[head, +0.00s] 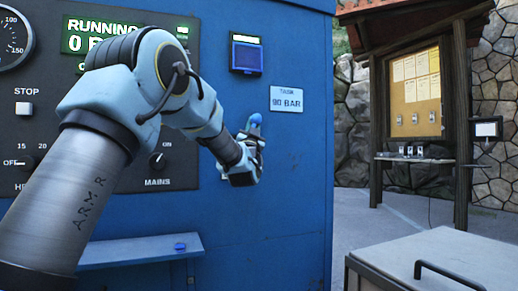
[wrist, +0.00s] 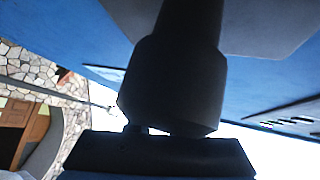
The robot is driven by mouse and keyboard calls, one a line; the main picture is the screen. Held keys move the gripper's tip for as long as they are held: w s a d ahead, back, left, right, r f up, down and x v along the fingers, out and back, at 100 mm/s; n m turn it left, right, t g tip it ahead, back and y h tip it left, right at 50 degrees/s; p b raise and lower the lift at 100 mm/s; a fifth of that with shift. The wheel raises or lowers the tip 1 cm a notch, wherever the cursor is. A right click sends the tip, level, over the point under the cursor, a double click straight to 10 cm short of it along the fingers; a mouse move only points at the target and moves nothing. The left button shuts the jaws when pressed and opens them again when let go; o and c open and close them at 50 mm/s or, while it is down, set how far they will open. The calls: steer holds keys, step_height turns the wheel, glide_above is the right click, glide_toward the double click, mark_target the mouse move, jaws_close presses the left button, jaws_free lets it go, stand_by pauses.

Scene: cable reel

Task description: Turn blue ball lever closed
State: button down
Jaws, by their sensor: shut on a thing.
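The blue ball (head: 255,119) of the lever shows at the tip of my gripper (head: 252,138) in the head view, in front of the blue cabinet face and below the 90 BAR label. My gripper is shut on the lever at the ball end. The lever's stem is mostly hidden by the gripper and wrist, so its exact angle cannot be told. In the wrist view a large dark shape (wrist: 175,90) fills the middle, and the ball cannot be made out there.
The blue cabinet (head: 290,190) carries a display reading RUNNING (head: 90,28), a small blue screen (head: 246,55), a MAINS knob (head: 157,160) and a STOP button (head: 25,108). A shelf (head: 140,250) juts out below. A grey box (head: 430,262) stands at front right.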

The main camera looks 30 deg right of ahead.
steer(key=shift+s+a+r+n+t+y+b, duration=0.1)
steer(key=shift+a+r+n+t+y+b, duration=0.35)
steer(key=shift+n+t+y+b, duration=0.75)
steer(key=shift+s+a+r+n+t+y+b, duration=0.15)
steer(key=shift+a+n+t+y+b, duration=0.65)
steer(key=shift+n, duration=0.95)
steer(key=shift+w+a+r+n+t+y+b, duration=0.1)
steer(key=shift+a+r+n+t+y+b, duration=0.4)
steer(key=shift+n+y+b, duration=0.75)
steer(key=shift+d+f+n+y, duration=0.1)
steer(key=shift+f+n+y, duration=0.1)
steer(key=shift+n+y, duration=0.1)
steer(key=c, duration=0.8)
jaws_free()
steer(key=shift+c, duration=0.2)
steer(key=shift+f, duration=0.35)
steer(key=v, duration=1)
steer(key=shift+s, duration=0.15)
steer(key=shift+f, duration=0.15)
